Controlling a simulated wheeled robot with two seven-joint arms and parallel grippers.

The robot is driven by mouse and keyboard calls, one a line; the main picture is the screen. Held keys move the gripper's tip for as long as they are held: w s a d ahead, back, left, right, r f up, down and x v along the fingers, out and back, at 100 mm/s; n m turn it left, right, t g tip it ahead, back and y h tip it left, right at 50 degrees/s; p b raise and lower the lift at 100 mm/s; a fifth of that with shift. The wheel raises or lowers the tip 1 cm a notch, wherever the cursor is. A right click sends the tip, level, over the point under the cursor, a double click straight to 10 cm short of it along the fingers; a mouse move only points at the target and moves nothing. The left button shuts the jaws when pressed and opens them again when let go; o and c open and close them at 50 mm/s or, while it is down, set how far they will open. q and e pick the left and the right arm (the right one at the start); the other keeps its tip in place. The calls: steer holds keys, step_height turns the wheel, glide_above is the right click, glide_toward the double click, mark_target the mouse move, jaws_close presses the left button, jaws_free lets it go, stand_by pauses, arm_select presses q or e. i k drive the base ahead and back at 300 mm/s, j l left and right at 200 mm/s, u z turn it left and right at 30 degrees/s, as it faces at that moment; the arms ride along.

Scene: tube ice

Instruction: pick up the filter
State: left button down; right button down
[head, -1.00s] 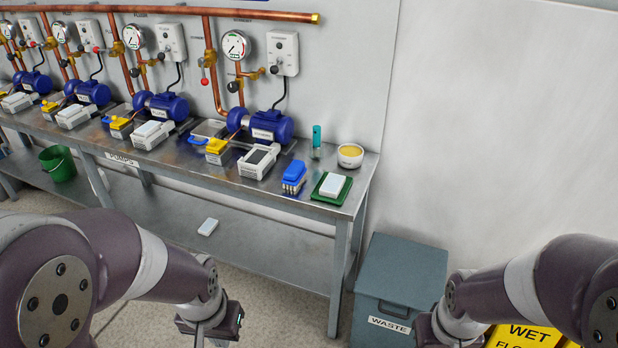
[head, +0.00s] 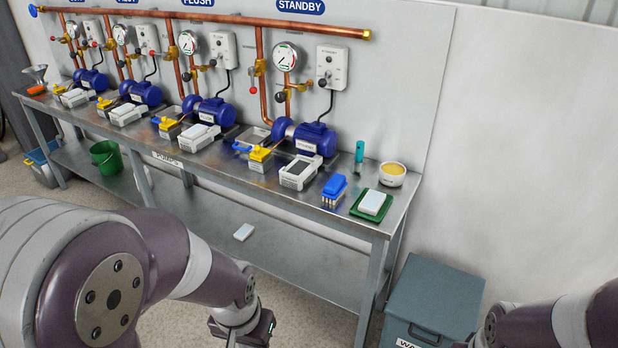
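A white filter-like block (head: 370,202) lies on a green tray (head: 388,213) at the right end of the bench. Another white block (head: 243,231) lies on the lower shelf, near its front edge. I cannot tell which is the filter of the task. White blocks also sit in the housings by the pumps, such as one in the third housing (head: 197,133). The standby pump's housing (head: 299,172) shows a dark inside. My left gripper (head: 240,332) is low in the picture, in front of the bench and away from all blocks; its fingers are cut off. My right gripper is out of view.
The steel bench (head: 345,222) carries blue pumps (head: 313,138), a blue brush (head: 334,186), a teal bottle (head: 359,152) and a white bowl (head: 392,174). A grey waste bin (head: 435,297) stands right of it. A green bucket (head: 106,158) stands at left below the bench top.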

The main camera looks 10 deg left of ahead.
mark_target(371, 203)
steer(key=i+j+u, duration=0.25)
steer(key=i, duration=0.55)
steer(key=i+u, duration=0.25)
steer(key=i, duration=0.5)
